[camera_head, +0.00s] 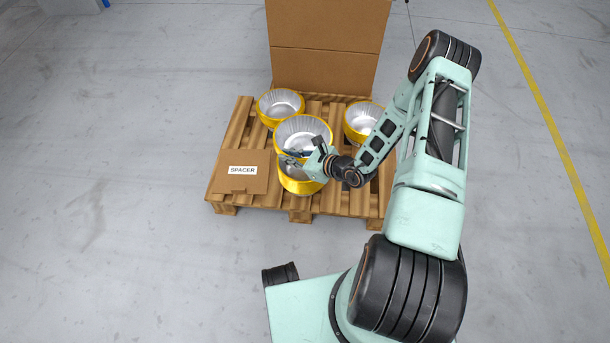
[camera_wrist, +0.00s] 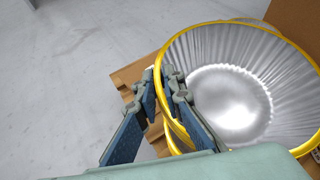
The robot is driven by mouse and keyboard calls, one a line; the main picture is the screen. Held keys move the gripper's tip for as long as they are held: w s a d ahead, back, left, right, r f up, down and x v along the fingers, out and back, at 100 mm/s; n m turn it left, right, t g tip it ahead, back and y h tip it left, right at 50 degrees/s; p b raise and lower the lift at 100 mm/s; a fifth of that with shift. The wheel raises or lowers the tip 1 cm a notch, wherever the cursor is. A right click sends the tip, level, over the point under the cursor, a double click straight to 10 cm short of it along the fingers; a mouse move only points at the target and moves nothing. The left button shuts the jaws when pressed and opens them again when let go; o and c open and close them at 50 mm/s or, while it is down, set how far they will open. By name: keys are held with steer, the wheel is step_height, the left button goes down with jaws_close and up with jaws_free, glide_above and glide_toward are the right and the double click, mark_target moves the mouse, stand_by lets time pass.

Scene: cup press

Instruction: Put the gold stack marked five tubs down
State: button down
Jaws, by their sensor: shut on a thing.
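A gold stack of tubs (camera_head: 303,123) with a silver ribbed inside is at the middle of the pallet in the head view. My gripper (camera_head: 302,158) is shut on its near wall. In the wrist view my gripper's fingers (camera_wrist: 163,82) pinch the left rim of this gold stack (camera_wrist: 235,95), one finger inside and one outside. A gold body (camera_head: 298,186) shows just below the gripper in the head view; I cannot tell whether the held stack touches it. No five-tub marking is readable.
A wooden pallet (camera_head: 345,203) bears a gold tub stack at back left (camera_head: 280,103), another at right (camera_head: 361,120) partly behind my arm, and a cardboard sheet marked SPACER (camera_head: 240,184) at front left. A tall cardboard panel (camera_head: 325,50) stands behind. Grey floor at left is clear.

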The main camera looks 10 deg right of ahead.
step_height(320, 180, down, 10)
steer(key=b, duration=0.4)
steer(key=shift+f, duration=0.1)
steer(key=shift+f+b, duration=0.35)
steer(key=shift+f, duration=0.05)
steer(key=c, duration=2)
jaws_free()
steer(key=shift+c, duration=0.2)
steer(key=shift+r, duration=0.1)
steer(key=shift+r+p, duration=0.45)
steer(key=p+v, duration=0.3)
steer(key=v, duration=0.9)
